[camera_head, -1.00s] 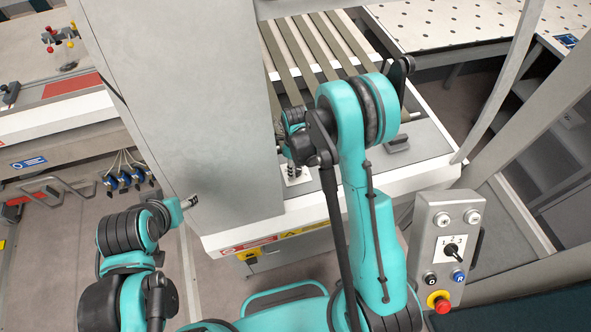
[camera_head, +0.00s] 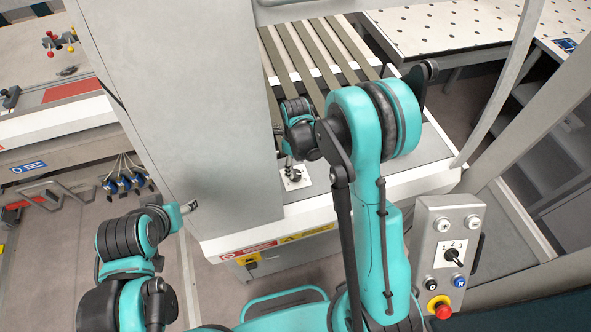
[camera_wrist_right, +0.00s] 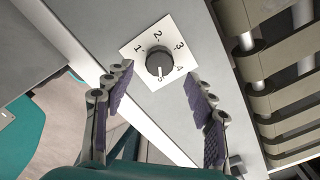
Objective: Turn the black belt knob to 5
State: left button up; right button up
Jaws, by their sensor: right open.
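In the head view the right gripper (camera_head: 289,165) is just above the plate (camera_head: 296,179), hiding the knob. My left gripper (camera_head: 190,207) is at the left; its jaws are too small to read.
A tall grey cabinet (camera_head: 180,100) stands close left of the knob plate. Slatted belts (camera_head: 310,50) run behind it. A control box (camera_head: 447,240) with switches and a red stop button (camera_head: 441,307) stands at the lower right, beside my right arm.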

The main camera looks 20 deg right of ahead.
aim_at(296, 173)
notch_tip(296, 173, up, 8)
jog(key=shift+f, duration=0.25)
dwell(0.5)
